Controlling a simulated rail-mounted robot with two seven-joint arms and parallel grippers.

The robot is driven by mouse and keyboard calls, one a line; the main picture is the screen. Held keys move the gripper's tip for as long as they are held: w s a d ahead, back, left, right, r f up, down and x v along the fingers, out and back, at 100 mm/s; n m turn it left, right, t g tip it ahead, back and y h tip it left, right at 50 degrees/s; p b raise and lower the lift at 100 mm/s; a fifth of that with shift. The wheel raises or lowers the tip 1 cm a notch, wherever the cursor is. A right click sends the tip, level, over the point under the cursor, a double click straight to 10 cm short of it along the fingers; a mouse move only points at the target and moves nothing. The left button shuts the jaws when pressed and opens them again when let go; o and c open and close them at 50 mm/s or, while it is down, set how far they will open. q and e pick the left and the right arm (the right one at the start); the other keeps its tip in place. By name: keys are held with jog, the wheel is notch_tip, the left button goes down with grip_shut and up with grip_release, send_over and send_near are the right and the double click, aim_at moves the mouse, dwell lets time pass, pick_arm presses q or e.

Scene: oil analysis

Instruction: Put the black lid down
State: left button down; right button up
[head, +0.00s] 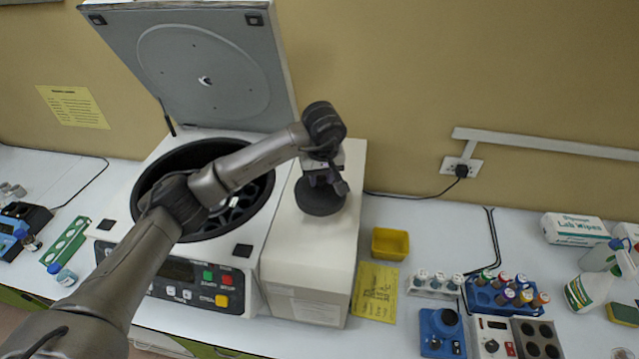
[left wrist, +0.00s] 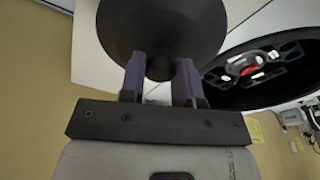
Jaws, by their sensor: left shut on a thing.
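The black lid (head: 320,199) is a dark round disc at the top of the white box beside the centrifuge. My left gripper (head: 324,176) is above it, shut on its central knob. In the left wrist view the lid (left wrist: 162,30) fills the top middle, and the two fingers of my left gripper (left wrist: 160,82) close on the knob from both sides. I cannot tell whether the lid touches the box top or hangs just above it. My right gripper is not in view.
The open centrifuge (head: 160,160) stands left of the white box (head: 312,265), its grey cover (head: 200,60) raised. A yellow tray (head: 390,244), tube racks (head: 505,294) and a spray bottle (head: 590,287) are on the bench to the right. The box top around the lid is clear.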

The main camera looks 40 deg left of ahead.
aim_at(319, 185)
pick_arm(q)
jog(key=shift+a+f, duration=0.25)
notch_tip(319, 185, down, 3)
jog(key=shift+p, duration=0.75)
jog(key=shift+f, duration=0.4)
jog(key=shift+f, duration=0.15)
jog(key=c, duration=0.8)
grip_release()
